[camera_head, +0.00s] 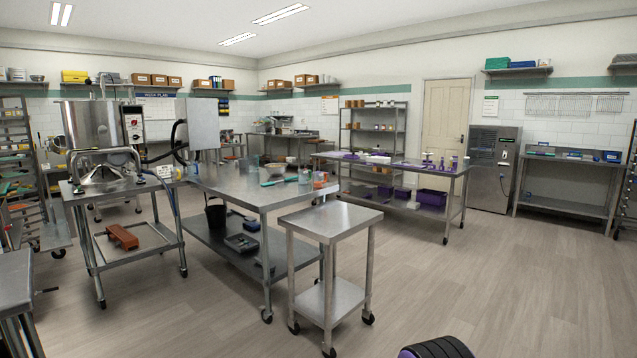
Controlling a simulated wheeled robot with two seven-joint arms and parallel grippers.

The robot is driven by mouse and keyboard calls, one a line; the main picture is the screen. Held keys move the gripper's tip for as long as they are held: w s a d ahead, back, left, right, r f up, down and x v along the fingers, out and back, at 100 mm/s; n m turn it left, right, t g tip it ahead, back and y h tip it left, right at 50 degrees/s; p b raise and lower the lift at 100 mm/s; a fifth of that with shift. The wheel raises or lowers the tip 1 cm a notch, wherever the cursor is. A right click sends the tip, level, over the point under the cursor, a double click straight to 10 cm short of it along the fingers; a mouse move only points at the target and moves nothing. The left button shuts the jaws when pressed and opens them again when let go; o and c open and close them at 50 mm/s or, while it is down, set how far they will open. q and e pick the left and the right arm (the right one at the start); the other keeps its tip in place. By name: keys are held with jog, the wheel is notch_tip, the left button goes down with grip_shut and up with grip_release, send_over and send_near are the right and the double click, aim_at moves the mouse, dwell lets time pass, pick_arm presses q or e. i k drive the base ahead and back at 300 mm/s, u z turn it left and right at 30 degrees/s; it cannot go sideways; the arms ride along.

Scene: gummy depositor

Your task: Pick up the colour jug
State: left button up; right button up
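I cannot tell for certain which vessel is the colour jug. On the near end of the steel worktable (240,193) stands a small clear vessel (305,175), with a small orange-red vessel (320,180) just right of it. Both are small and far off, so handles and spouts cannot be made out. Neither of my grippers shows in this view.
A small wheeled steel cart (330,219) stands in front of the worktable's near end. The depositor machine (95,130) is on its own stand at left. A bowl (275,169) sits farther back on the worktable. The floor (480,285) at right is clear.

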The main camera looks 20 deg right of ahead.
aim_at(318, 182)
jog(key=z, duration=0.55)
jog(key=k, duration=0.65)
jog(key=z, duration=0.95)
jog(key=i, duration=1.6)
jog(key=z, duration=0.35)
jog(key=i, duration=2.35)
jog(key=u, duration=0.4)
jog(key=i, duration=1.05)
jog(key=u, duration=1.4)
jog(key=i, duration=0.8)
jog(key=u, duration=0.95)
